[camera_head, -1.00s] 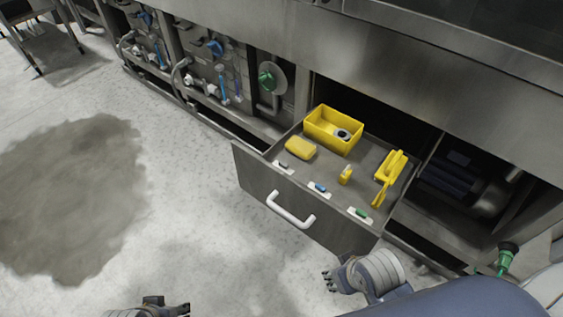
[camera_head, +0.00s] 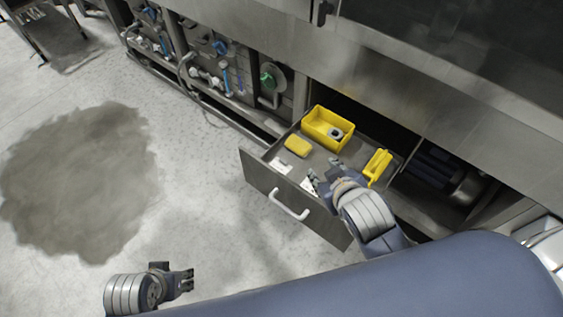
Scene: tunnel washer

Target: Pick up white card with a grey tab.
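The white card with a grey tab (camera_head: 280,165) lies flat at the left front of the open drawer (camera_head: 262,180). A second white card (camera_head: 308,184) lies to its right, partly covered by my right gripper. My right gripper (camera_head: 323,171) is over the front middle of the drawer, right of the grey-tab card and apart from it. Its fingers look spread, with nothing seen between them. The card with a green tab is hidden behind my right arm. My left gripper (camera_head: 190,279) is over the floor at the lower left, open and empty.
In the drawer are a yellow bin (camera_head: 318,132) with a small grey object inside, a yellow sponge-like block (camera_head: 298,146) and a yellow tool (camera_head: 378,165). The drawer's white handle (camera_head: 288,205) sticks out in front. Pipes and valves (camera_head: 222,78) line the machine at left.

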